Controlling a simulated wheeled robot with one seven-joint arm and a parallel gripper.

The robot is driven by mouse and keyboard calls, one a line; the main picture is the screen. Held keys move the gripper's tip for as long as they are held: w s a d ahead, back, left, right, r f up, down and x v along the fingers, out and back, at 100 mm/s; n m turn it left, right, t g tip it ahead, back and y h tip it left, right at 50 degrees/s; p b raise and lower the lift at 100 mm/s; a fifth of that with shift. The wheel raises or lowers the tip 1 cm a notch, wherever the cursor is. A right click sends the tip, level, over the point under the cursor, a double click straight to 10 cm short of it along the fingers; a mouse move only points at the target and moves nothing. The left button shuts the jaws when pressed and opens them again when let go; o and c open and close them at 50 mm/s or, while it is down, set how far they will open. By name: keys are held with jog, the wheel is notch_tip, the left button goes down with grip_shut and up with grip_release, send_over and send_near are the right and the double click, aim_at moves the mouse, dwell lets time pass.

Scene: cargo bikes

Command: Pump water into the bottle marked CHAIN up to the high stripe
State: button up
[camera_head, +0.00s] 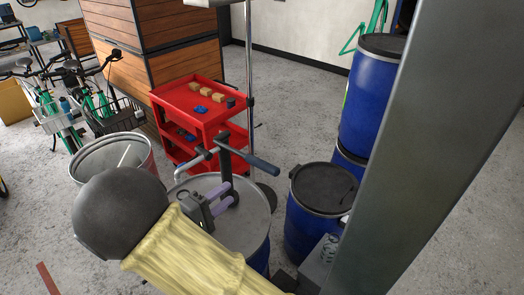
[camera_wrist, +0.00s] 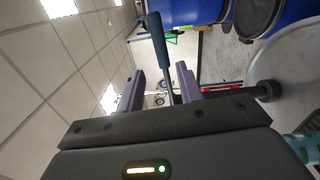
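A dark hand pump (camera_head: 224,155) stands on the lid of a blue drum (camera_head: 256,255). Its lever ends in a blue grip (camera_head: 262,165) pointing right; its spout side points left. My gripper (camera_head: 231,195) is beside the pump's column, below the lever. In the wrist view my gripper (camera_wrist: 160,70) has its two purple fingers apart, with the blue grip (camera_wrist: 158,42) and lever rod seen in the gap, seemingly beyond the fingertips. A teal object (camera_wrist: 305,148) is cut off at the lower right of the wrist view; I cannot tell whether it is the CHAIN bottle. No marking or stripe is readable.
A red cart (camera_head: 200,100) with small blocks stands behind the pump. Blue drums (camera_head: 372,95) and a dark-lidded drum (camera_head: 322,188) stand to the right, an open grey bin (camera_head: 112,150) to the left. Bikes (camera_head: 90,100) are far left. The front left floor is mostly clear.

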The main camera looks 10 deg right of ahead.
aim_at(259, 167)
jog(key=shift+w, duration=0.45)
jog(key=shift+o, duration=1.2)
jog(key=shift+s+r, duration=0.1)
jog(key=shift+s, duration=0.2)
jog(key=p+x, duration=0.4)
jog(key=x, duration=1.2)
jog(key=shift+w+d, duration=0.15)
jog(key=shift+d, duration=0.1)
jog(key=shift+w+d, duration=0.35)
jog(key=shift+d, duration=0.05)
grip_shut()
